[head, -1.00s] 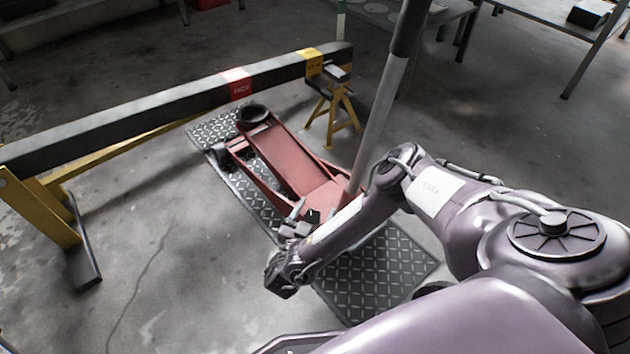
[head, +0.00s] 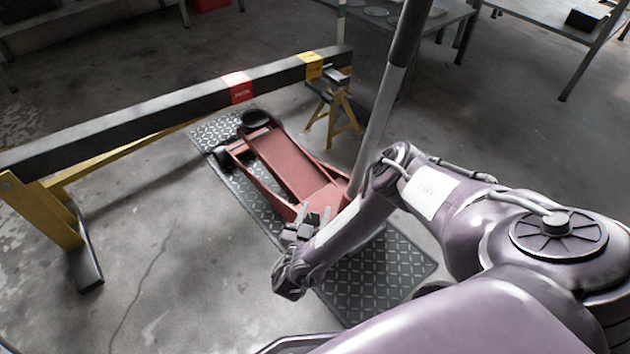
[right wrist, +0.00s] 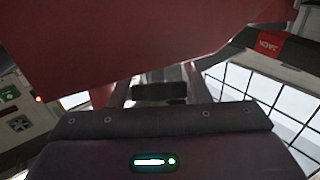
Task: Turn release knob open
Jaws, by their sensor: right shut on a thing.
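The red floor jack (head: 290,165) lies on a tread-plate mat, its round dark saddle (head: 256,118) below the beam. Its long handle (head: 378,125) rises steeply from its near end. My right gripper (head: 307,222) is at the near left side of the jack, low by its body. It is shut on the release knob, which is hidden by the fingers. In the right wrist view the jack's red underside or side (right wrist: 130,45) fills the top, and the dark fingers (right wrist: 160,91) show small beyond the gripper housing. My left gripper is not in view.
A black beam (head: 150,118) with red and yellow bands spans above the jack on yellow stands (head: 332,112). The tread-plate mat (head: 375,280) extends under my right forearm. Worktables stand at the back right. The floor at left front is clear.

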